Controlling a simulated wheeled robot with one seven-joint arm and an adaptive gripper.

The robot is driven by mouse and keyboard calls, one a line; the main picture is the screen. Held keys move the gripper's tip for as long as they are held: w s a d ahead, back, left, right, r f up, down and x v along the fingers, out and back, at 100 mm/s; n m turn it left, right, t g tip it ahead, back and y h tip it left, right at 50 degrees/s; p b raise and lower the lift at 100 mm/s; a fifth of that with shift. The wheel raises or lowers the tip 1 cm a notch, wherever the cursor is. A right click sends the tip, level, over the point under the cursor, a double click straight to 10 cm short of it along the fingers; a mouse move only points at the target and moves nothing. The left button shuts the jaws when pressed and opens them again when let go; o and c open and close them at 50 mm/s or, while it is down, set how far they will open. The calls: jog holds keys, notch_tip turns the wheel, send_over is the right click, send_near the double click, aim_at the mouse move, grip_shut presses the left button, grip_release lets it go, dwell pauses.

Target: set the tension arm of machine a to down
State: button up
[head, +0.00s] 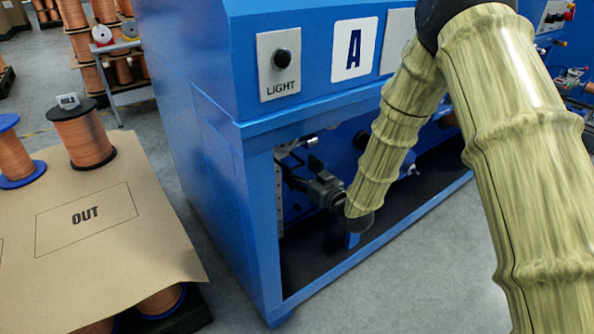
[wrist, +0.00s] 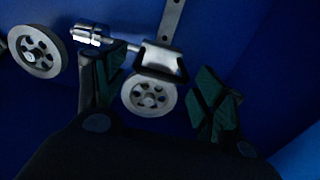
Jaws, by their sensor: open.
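Machine A (head: 354,49) is the blue cabinet with the letter A plate. My gripper (head: 290,163) reaches into its open lower bay. In the wrist view my gripper (wrist: 158,80) has its two dark green-padded fingers spread apart. Between and beyond them are a bright metal bracket (wrist: 160,62) and a spoked pulley wheel (wrist: 148,93). A thin rod joins the bracket to a shiny cylinder (wrist: 88,35) at the left; this looks like the tension arm. I cannot tell whether the fingers touch it. In the head view a small shiny metal part (head: 312,140) shows above my gripper.
The bay's blue front frame (head: 262,230) stands close to my arm. A table marked OUT (head: 130,250) bears copper spools at the left.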

jog(key=shift+x, duration=0.95)
grip_shut()
